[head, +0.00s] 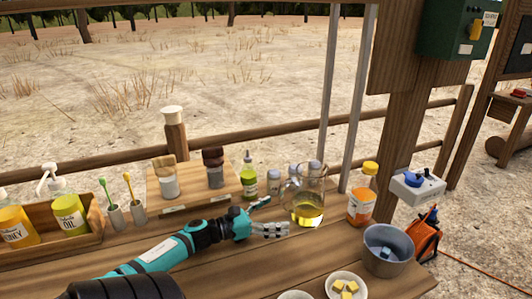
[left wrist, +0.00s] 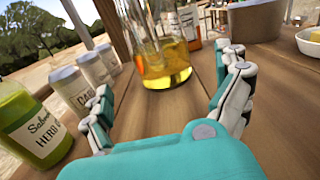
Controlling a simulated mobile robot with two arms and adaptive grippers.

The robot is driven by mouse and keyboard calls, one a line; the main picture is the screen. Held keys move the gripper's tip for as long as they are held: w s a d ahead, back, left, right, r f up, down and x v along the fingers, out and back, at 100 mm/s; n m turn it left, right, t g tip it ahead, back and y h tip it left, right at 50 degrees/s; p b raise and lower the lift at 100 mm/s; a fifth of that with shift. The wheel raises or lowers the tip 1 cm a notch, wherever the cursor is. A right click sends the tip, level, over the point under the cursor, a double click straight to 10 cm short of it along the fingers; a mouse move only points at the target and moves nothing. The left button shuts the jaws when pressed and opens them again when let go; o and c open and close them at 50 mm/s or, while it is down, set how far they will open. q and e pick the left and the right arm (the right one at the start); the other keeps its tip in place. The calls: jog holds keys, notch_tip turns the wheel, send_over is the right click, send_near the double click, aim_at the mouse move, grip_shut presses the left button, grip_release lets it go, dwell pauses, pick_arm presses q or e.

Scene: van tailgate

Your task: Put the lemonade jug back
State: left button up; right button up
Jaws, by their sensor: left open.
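The lemonade jug (head: 308,208) is clear glass with yellow liquid in its lower part. It stands upright on the wooden counter, near the back edge. My left gripper (head: 272,222) is just left of the jug and points at it. In the left wrist view the jug (left wrist: 160,62) stands ahead, beyond the open fingers (left wrist: 170,95), with nothing between them. I cannot tell from these views whether a fingertip touches the glass. My right gripper is not in view.
A green herb bottle (left wrist: 33,125) and several small jars (left wrist: 75,88) stand close left of the gripper. Right of the jug are an orange-capped bottle (head: 361,206) and a grey metal bucket (head: 387,252). Small bowls (head: 345,286) sit at the front. Bare counter (head: 265,262) lies before the jug.

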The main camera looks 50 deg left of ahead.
pick_arm(q)
jog(key=shift+v, duration=1.4)
